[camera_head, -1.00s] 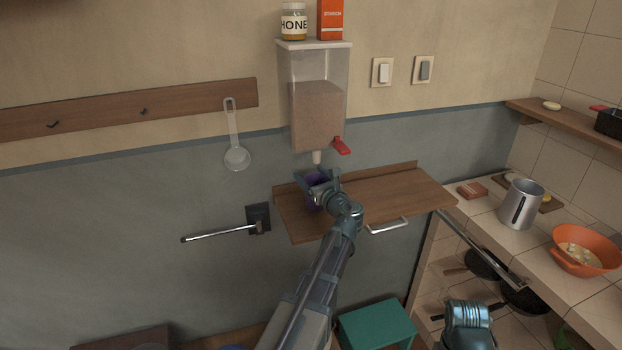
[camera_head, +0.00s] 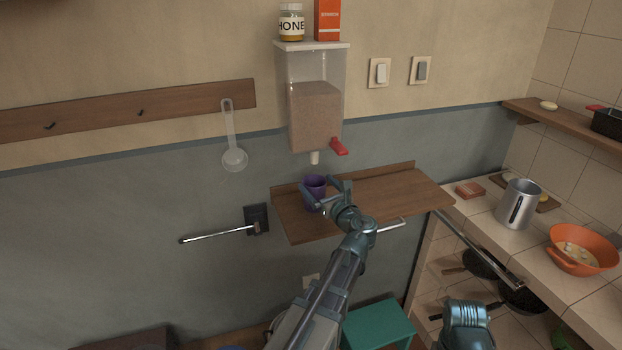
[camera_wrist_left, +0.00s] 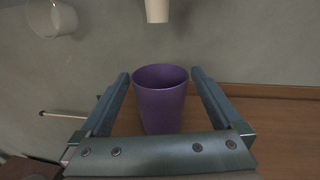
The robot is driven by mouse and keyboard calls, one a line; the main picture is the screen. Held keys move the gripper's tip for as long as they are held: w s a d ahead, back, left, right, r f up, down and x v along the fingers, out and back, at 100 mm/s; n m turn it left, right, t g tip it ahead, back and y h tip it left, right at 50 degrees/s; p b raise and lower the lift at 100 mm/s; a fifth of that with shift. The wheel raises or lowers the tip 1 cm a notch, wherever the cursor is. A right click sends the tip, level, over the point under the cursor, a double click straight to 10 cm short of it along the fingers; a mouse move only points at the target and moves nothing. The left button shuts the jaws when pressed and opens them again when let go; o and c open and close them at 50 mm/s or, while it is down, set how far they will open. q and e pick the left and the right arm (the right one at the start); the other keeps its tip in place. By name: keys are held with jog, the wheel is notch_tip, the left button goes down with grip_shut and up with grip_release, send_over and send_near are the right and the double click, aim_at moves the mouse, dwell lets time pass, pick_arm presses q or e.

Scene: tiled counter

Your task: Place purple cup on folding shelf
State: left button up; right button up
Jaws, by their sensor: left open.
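The purple cup (camera_head: 314,187) stands upright on the wooden folding shelf (camera_head: 400,195), near its left end and below the dispenser spout. In the left wrist view the cup (camera_wrist_left: 160,100) shows between the two fingers, with gaps on both sides. My left gripper (camera_head: 323,194) is open, its fingers reaching toward the cup from the front right in the head view. It also shows open in the left wrist view (camera_wrist_left: 160,95). The cup's base is partly hidden by the gripper. Part of my right arm shows at the bottom right; its fingers are out of frame.
A clear dispenser (camera_head: 314,105) with a red lever (camera_head: 338,146) hangs above the cup. A towel bar (camera_head: 218,234) juts out left of the shelf. A metal canister (camera_head: 519,204) and an orange bowl (camera_head: 581,249) stand on the tiled counter. The shelf's right half is clear.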

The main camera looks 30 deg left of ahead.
pick_arm(q)
jog(key=v, duration=0.6)
dwell(0.5)
